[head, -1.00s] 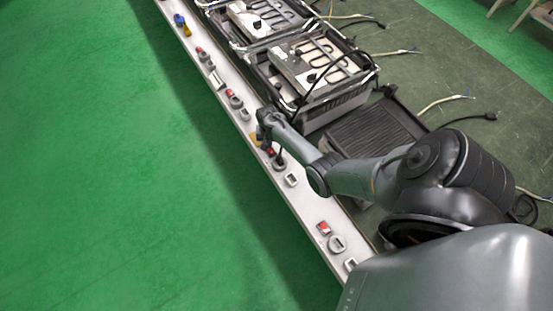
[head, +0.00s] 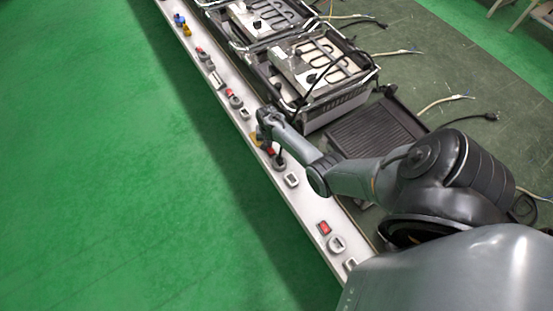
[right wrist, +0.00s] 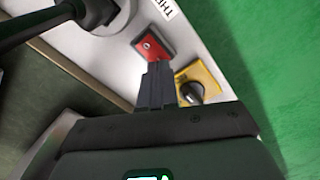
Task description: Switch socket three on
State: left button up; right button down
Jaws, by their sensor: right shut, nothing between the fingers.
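The red switch (right wrist: 153,47) sits on the pale socket strip, beside a label whose visible letters begin "TH". It also shows partly in the head view (head: 270,151). A yellow plate with a dark knob (right wrist: 203,83) is next to it. A round grey socket (right wrist: 118,18) with a black plug in it is on the other side. My right gripper (right wrist: 158,66) is shut and empty, its tips at the lower edge of the red switch in the right wrist view. I cannot tell whether they touch it. My left gripper is not in view.
The long white strip (head: 310,205) carries several more switches and sockets, including a red switch (head: 324,228) nearer me. Metal heating units (head: 318,70) and a dark ribbed tray (head: 375,128) stand right of the strip. Loose cables lie behind. The green floor at left is clear.

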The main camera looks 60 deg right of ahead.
jog(key=shift+f+b, duration=0.45)
jog(key=shift+f, duration=0.2)
jog(key=shift+f+b, duration=0.3)
jog(key=shift+f, duration=0.05)
dwell(0.3)
jog(key=shift+r, duration=0.1)
notch_tip(320, 180, up, 7)
jog(key=p, duration=0.7)
jog(key=shift+p, duration=0.3)
dwell(0.4)
